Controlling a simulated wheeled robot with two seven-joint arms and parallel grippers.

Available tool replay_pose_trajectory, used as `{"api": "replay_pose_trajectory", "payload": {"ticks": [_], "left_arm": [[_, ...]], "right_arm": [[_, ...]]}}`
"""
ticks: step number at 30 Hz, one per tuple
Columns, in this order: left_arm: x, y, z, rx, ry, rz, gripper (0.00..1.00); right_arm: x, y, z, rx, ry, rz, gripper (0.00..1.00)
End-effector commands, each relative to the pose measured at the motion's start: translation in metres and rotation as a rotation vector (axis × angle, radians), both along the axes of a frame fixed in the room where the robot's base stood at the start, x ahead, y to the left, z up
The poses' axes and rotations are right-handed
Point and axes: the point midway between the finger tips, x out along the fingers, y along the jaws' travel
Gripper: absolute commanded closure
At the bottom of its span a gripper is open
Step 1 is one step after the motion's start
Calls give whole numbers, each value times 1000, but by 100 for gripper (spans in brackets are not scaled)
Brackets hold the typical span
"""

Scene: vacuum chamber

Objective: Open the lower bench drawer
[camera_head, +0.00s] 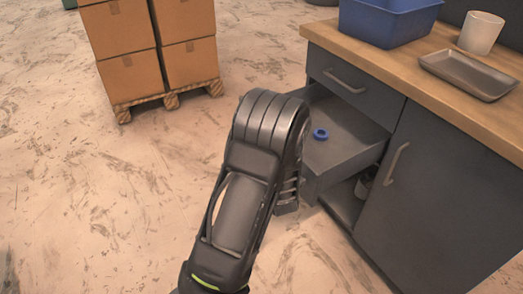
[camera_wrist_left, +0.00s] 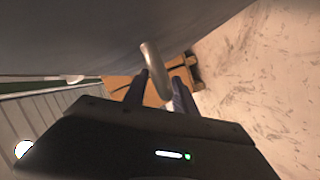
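The lower bench drawer (camera_head: 350,162) stands pulled out from the grey bench, below the shut upper drawer (camera_head: 355,90). A blue ring (camera_head: 321,134) lies inside it. My left arm reaches up to the drawer's front and covers most of that front. My left gripper (camera_head: 287,196) is partly hidden behind my arm in the head view. In the left wrist view the drawer's bar handle (camera_wrist_left: 152,62) lies between the two fingers of my left gripper (camera_wrist_left: 162,88), which look closed on it. My right gripper is not in view.
A blue bin (camera_head: 388,22), a grey tray (camera_head: 468,75) and a white cup (camera_head: 481,33) stand on the wooden benchtop (camera_head: 425,95). A cupboard door (camera_head: 440,190) is right of the drawer. Stacked boxes (camera_head: 130,70) stand on a pallet at upper left. The floor left of the bench is clear.

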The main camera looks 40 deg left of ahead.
Motion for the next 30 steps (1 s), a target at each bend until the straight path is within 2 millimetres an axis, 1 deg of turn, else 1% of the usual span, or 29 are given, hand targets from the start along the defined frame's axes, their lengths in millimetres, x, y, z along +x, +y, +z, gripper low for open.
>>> {"api": "replay_pose_trajectory", "payload": {"ticks": [8, 11, 21, 25, 30], "left_arm": [[-2, -3, 1, -1, -1, 0, 68], [-7, -11, 4, -1, -1, 0, 68], [-37, -53, 15, -2, 0, -2, 68], [-44, -61, 17, -1, 0, -1, 68], [-45, -62, 17, 0, 0, 0, 68]], "right_arm": [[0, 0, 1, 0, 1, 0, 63], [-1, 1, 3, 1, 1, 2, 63], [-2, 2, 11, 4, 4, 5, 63], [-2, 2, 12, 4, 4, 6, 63], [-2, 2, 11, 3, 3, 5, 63]]}}
